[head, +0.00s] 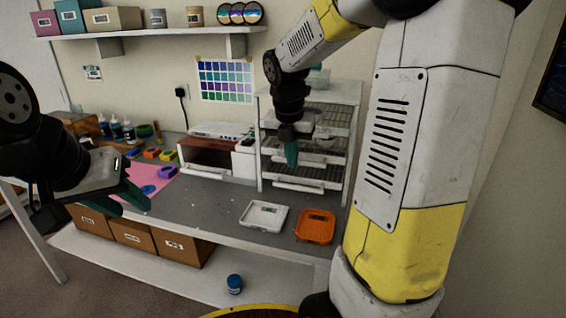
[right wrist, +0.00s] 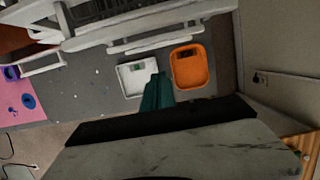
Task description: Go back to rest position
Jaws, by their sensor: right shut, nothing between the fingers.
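My left gripper (head: 128,198) is at the left of the head view, in front of the bench's left part. Its two green fingers are apart with nothing between them. My right gripper (head: 291,155) hangs in front of the white shelf rack, its green fingers together and pointing down. In the right wrist view the closed fingers (right wrist: 156,92) show in front of the white tray (right wrist: 133,76), holding nothing. The white tray also shows on the bench in the head view (head: 263,215), beside an orange tray (head: 315,227).
The white rack (head: 352,130) stands at the bench's back right. A pink mat (head: 160,177) with small coloured pieces, several bottles and a white-topped box (head: 215,155) are further left. Boxes (head: 178,248) sit on the lower shelf, with a blue jar (head: 234,284). The bench middle is clear.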

